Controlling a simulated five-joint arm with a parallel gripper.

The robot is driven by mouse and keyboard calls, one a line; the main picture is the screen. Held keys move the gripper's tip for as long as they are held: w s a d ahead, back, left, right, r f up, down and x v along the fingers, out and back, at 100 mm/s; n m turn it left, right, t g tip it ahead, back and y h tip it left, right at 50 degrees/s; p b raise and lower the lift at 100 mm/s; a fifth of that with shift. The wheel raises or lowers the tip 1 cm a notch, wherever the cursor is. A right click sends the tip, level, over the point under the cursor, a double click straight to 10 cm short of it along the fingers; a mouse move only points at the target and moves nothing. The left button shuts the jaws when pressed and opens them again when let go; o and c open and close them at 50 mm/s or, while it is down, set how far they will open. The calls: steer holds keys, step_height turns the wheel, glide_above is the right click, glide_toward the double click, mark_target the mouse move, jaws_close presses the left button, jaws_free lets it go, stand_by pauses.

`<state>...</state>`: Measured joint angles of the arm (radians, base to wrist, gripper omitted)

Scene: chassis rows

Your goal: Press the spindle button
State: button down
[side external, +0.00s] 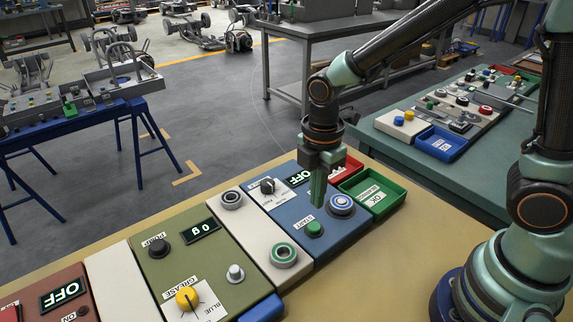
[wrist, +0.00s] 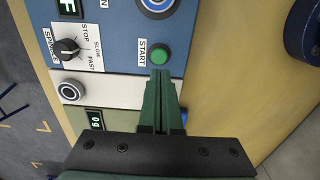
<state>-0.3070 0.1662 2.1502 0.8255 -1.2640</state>
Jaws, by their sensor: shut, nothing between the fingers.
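The blue spindle panel (side external: 283,213) carries a green START button (side external: 315,228), a black STOP/SLOW/FAST dial (side external: 267,186) and a display reading OFF (side external: 299,179). My gripper (side external: 318,203) is shut and empty, pointing down just above the green button, with a small gap seeming to show. In the wrist view the fingertips (wrist: 160,74) sit just below the green START button (wrist: 160,55) in the picture. The dial (wrist: 67,48) also shows there, its pointer near STOP. The button is raised and unobstructed in both views.
A blue-and-white ringed part (side external: 341,205) stands right of the button, close to the fingers. A green OK bin (side external: 373,191) and a red bin (side external: 345,168) lie beyond. A green grease panel (side external: 207,262) with a yellow knob (side external: 187,298) is at left.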

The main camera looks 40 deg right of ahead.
mark_target(316, 227)
steer(key=shift+f, duration=3.05)
steer(key=shift+s+f, duration=0.1)
steer(key=shift+f, duration=1)
steer(key=shift+r, duration=0.1)
step_height(316, 227, up, 14)
steer(key=shift+w+r, duration=0.15)
steer(key=shift+w, duration=0.15)
